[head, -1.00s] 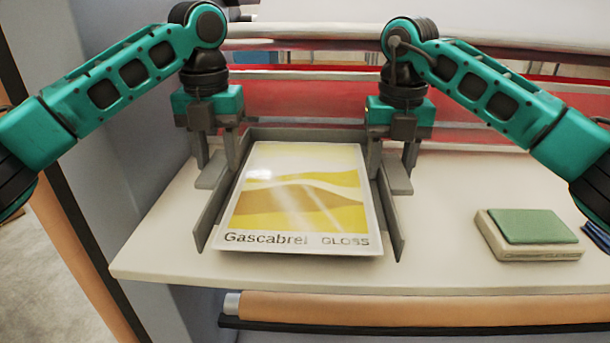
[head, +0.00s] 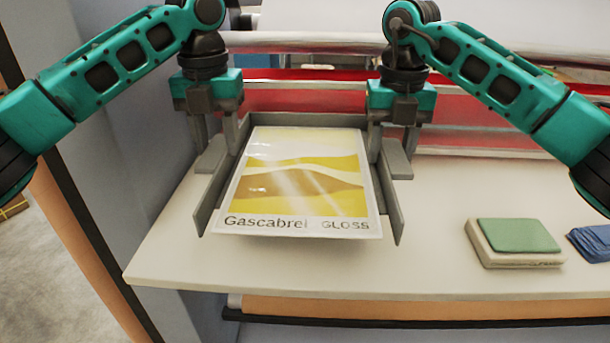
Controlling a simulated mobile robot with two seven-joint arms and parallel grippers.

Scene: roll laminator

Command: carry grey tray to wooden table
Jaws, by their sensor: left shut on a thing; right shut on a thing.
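The grey tray (head: 391,203) is in the middle of the head view, over the white shelf of the laminator. A glossy sheet with yellow bands and the words "Gascabrel GLOSS" (head: 300,185) lies in it. My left gripper (head: 213,150) is shut on the tray's left side. My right gripper (head: 393,150) is shut on its right side. The tray looks level and appears raised a little above the shelf. The wooden table is not in view.
The white shelf (head: 420,260) lies under the tray. A green-topped pad (head: 518,238) and a folded blue cloth (head: 592,242) lie on its right. Red and pale rollers (head: 480,120) run behind. A grey side panel stands at left.

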